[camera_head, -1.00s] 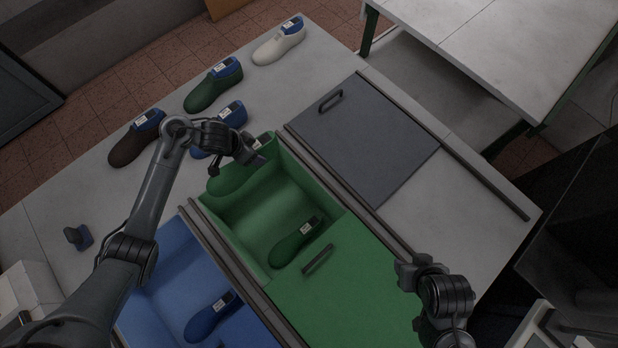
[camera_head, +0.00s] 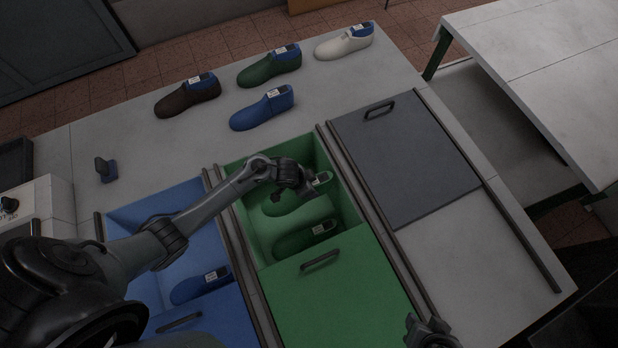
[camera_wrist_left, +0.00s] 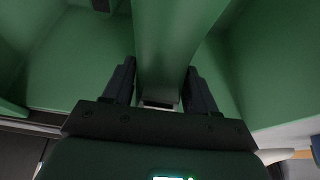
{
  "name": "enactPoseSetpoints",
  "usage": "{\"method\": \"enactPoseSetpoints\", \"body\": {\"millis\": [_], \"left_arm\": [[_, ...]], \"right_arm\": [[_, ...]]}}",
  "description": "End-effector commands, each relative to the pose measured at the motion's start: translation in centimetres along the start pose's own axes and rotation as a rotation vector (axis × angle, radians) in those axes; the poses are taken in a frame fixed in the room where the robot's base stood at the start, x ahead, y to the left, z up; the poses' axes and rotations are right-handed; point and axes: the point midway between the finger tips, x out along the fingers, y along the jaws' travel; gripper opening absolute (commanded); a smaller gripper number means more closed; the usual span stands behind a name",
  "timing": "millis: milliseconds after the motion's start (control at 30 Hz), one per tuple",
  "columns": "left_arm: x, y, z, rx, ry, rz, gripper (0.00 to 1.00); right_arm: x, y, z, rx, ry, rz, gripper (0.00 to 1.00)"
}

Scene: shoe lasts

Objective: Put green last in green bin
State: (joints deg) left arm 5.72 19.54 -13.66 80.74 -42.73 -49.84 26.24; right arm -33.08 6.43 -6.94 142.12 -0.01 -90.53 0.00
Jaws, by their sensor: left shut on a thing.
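My left gripper (camera_head: 303,188) is shut on a green last (camera_head: 281,204), inside the opening of the green bin (camera_head: 250,222). The held last also shows between the fingers in the left wrist view (camera_wrist_left: 176,50). I cannot tell whether it touches the bin floor. A second green last (camera_head: 303,241) lies in the bin, nearer the green lid. A third green last (camera_head: 270,68) stands on the table at the back. My right gripper (camera_head: 430,333) is partly in view at the bottom edge, and its jaws are unclear.
The green lid (camera_head: 345,295) with a handle covers the bin's near part. A blue bin (camera_head: 150,207) holding a blue last (camera_head: 201,285) is at the left. A grey lid (camera_head: 407,160) lies at the right. Brown (camera_head: 188,97), blue (camera_head: 262,108) and white (camera_head: 344,42) lasts stand behind.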

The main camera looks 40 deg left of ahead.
Motion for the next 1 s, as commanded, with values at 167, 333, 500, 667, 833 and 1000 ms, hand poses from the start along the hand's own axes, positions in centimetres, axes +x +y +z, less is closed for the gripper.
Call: {"method": "enactPoseSetpoints", "body": {"millis": [167,333,500,667,833,1000], "left_arm": [[4.6,0.0,1.8,-0.001,0.001,0.001,0.00],[8.5,-0.1,3.4,-0.001,0.002,0.000,0.00],[11.7,-0.1,4.6,-0.001,0.003,0.001,0.00],[13.5,-0.1,5.4,0.000,0.003,0.000,0.00],[14.1,-0.2,5.6,0.000,0.005,-0.001,0.00],[15.5,-0.1,6.2,-0.001,0.002,0.001,0.00]], "right_arm": [[1.9,0.1,0.7,-0.003,-0.002,0.003,0.43],[3.2,0.2,1.2,-0.010,-0.005,0.009,0.43],[4.4,0.2,1.7,-0.011,-0.006,0.010,0.43],[5.1,0.2,1.9,-0.011,-0.006,0.010,0.43],[5.2,0.1,1.9,-0.008,-0.006,0.007,0.43],[6.0,0.0,2.1,-0.004,-0.005,0.004,0.43]]}}
